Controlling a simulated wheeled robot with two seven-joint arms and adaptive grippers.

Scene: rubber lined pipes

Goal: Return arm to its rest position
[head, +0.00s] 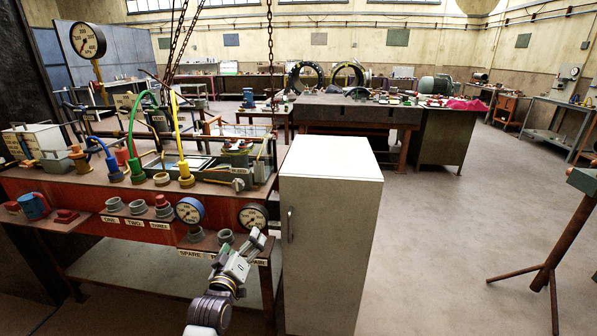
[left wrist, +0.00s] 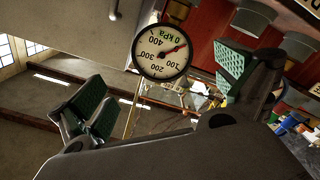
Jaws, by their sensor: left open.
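My left gripper (head: 254,241) is in front of the right end of the red workbench (head: 135,230), just below a round pressure gauge (head: 253,216). In the left wrist view its two green-padded fingers (left wrist: 165,90) are spread apart, with nothing between them that they touch. The gauge (left wrist: 161,52) shows beyond the fingers, marked in kPa. My left arm (head: 212,305) comes up from the bottom of the head view. My right gripper is not in either view.
A white cabinet (head: 330,240) stands close to the right of my left gripper. Hoses in green (head: 131,120) and yellow (head: 175,120) rise from the bench top. Chains (head: 270,60) hang above it. The floor (head: 430,240) right of the cabinet is clear up to a rusty stand (head: 555,245).

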